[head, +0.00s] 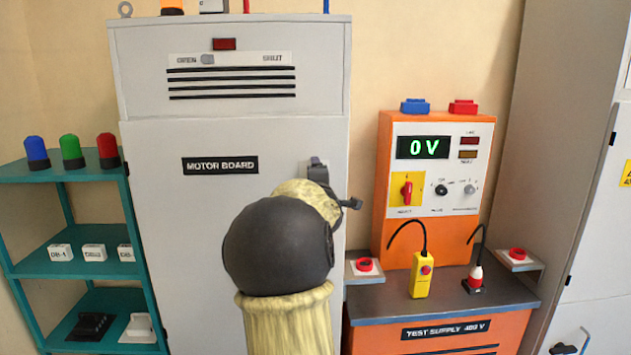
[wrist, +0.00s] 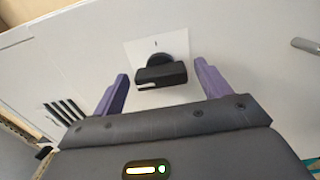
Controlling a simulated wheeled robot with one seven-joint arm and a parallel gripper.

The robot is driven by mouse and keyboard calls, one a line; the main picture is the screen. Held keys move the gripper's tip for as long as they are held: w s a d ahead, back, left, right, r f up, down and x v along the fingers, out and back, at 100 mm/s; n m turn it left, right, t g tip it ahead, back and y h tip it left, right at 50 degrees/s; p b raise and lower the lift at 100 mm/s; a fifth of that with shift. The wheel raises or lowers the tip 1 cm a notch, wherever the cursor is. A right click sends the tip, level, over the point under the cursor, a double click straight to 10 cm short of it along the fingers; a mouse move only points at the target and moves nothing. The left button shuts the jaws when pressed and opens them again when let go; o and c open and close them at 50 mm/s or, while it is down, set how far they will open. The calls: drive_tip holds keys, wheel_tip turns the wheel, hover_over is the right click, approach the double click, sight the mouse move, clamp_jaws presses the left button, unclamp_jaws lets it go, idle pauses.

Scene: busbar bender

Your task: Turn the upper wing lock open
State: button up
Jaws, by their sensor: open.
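The wing lock (wrist: 160,74) is a black bar-shaped knob on a pale square plate on the cabinet door in the wrist view. Its wing lies nearly across the picture. My gripper (wrist: 160,70) has two purple fingers spread apart, one on each side of the lock as seen in this view. I see gaps between the wing and both fingers, and nothing is held. In the head view, my arm covers part of the right side of the grey motor board cabinet (head: 190,235), and the fingers cannot be made out clearly there.
A grey bar handle (wrist: 305,46) is at the right of the wrist view. An orange test supply (head: 383,190) stands right of the cabinet on a dark-topped bench (head: 385,300). A teal shelf (head: 75,268) stands left.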

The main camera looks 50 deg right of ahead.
drive_tip(key=shift+a, duration=0.1)
drive_tip(key=b+v, duration=0.3)
drive_tip(key=v, duration=1.4)
drive_tip(key=shift+s+b, duration=0.25)
drive_tip(key=shift+b, duration=0.1)
drive_tip(key=w+a+f+m+g+y+p, duration=0.1)
drive_tip(key=w+a+f+m+y+p, duration=0.2)
drive_tip(key=a+f, duration=0.4)
drive_tip(key=w+a+f+m+g+y+p, duration=0.1)
drive_tip(key=w+a+f+g+y+p, duration=0.1)
drive_tip(key=w+a+f+y, duration=0.5)
drive_tip(key=s+a+f+m+g+y+p, duration=0.1)
drive_tip(key=s+a+f+g, duration=0.1)
drive_tip(key=a, duration=0.4)
drive_tip(key=s+a+f+m+g+p, duration=0.2)
drive_tip(key=s+a+f+g, duration=0.1)
drive_tip(key=s+a, duration=0.3)
drive_tip(key=s+a+f+m+g+y+p, duration=0.1)
drive_tip(key=s+a+f+m+g, duration=0.1)
drive_tip(key=s+a+f, duration=0.3)
drive_tip(key=a, duration=0.3)
drive_tip(key=shift+y+p, duration=0.3)
drive_tip(key=shift+p, duration=0.1)
